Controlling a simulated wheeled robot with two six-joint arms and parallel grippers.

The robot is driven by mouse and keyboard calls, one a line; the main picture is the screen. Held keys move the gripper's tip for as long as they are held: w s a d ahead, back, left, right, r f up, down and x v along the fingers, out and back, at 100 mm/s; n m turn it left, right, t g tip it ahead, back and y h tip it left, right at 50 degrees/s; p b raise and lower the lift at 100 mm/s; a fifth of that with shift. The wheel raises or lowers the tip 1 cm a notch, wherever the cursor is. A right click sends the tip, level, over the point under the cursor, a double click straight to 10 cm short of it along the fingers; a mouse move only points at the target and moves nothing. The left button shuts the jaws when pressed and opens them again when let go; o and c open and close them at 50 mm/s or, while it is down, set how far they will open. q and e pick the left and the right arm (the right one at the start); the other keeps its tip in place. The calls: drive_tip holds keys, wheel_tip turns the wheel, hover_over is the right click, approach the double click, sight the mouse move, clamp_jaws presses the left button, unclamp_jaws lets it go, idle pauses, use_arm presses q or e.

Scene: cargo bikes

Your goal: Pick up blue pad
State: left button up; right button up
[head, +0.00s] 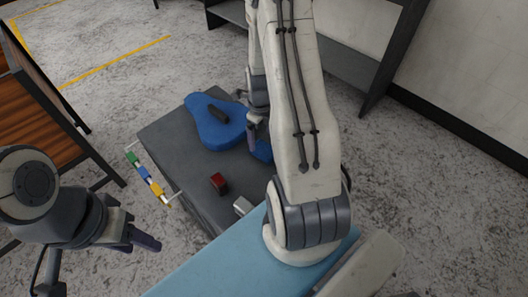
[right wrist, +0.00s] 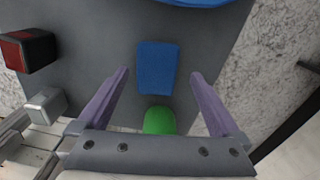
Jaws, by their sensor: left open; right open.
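The blue pad (right wrist: 157,68) is a small flat rectangle on the grey surface (right wrist: 90,85). In the right wrist view it lies between and beyond the two purple fingertips of my right gripper (right wrist: 160,74), which is open and empty. In the head view only part of the blue pad (head: 262,151) shows, the rest hidden behind my right arm. My right gripper (head: 253,128) is above it there. My left gripper (head: 143,239) is at the lower left, away from the grey surface and holding nothing visible.
A large blue saddle-shaped piece (head: 213,125) with a dark part on top lies left of the pad. A red and black block (head: 219,183) sits nearer. A green piece (right wrist: 159,120) is close below the pad. A rail with coloured pieces (head: 145,172) runs along the left edge.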

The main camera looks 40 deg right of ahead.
sight(260, 147)
drive_tip(key=f, duration=0.5)
drive_tip(key=shift+w+a+f, duration=0.1)
drive_tip(key=shift+a+f, duration=0.1)
drive_tip(key=c, duration=1.2)
wheel_tip(260, 147, up, 10)
drive_tip(key=shift+r+p, duration=0.1)
drive_tip(key=shift+p, duration=0.25)
